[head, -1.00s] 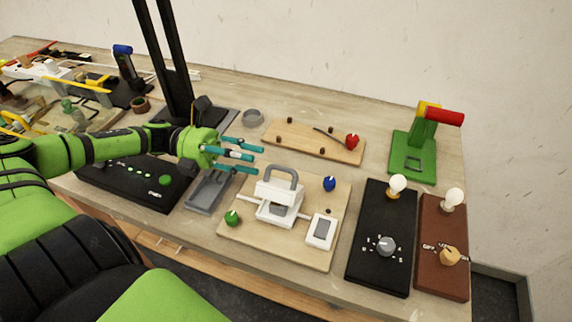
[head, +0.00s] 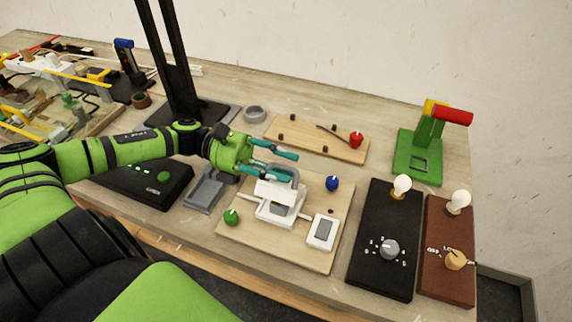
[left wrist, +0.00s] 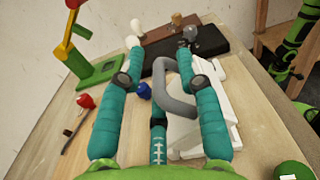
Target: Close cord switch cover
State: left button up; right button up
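The white cord switch (head: 280,212) sits on a light wood board (head: 240,250). Its white cover (head: 278,191) appears raised and tilted above the base, with a grey loop handle (head: 265,172) on it. My left gripper (head: 288,166) is at the handle, with teal fingers spread. In the left wrist view the handle (left wrist: 172,68) lies between the open fingers (left wrist: 160,48), nearer the right one; I cannot tell whether they touch. The white cover (left wrist: 217,100) is partly hidden behind the right finger. My right gripper is not seen.
A white rocker plate (head: 322,232), blue knob (head: 332,184) and green knob (head: 231,217) share the board. A black dimmer box (head: 383,275) and brown box (head: 446,285) with bulbs stand to the right. A grey holder (head: 204,193) lies left of the board.

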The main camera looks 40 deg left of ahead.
aim_at(292, 201)
pick_arm(q)
jog(key=shift+d, duration=0.5)
jog(key=shift+w, duration=0.1)
grip_shut()
jog(key=shift+s+d+f+m, duration=0.1)
jog(key=shift+s+f+m, duration=0.15)
jog(key=shift+s+m, duration=0.55)
jog(key=shift+s+d+f+m, duration=0.15)
jog(key=shift+s+f+m, duration=0.15)
jog(key=shift+m, duration=0.6)
jog(key=shift+s+d+f+m+b, duration=0.1)
jog(key=shift+s+f+m+b, duration=0.25)
jog(key=shift+m, duration=0.25)
jog(key=shift+s+f+m+b, duration=0.2)
jog(key=shift+f+m+b, duration=0.1)
jog(key=shift+m+b, duration=0.25)
jog(key=shift+s+d+f+m+b, duration=0.1)
jog(key=shift+s+f+m+b, duration=0.15)
jog(key=shift+m+b, duration=0.4)
jog(key=shift+s+f+m+b, duration=0.2)
jog(key=shift+m+b, duration=0.3)
jog(key=shift+b, duration=0.15)
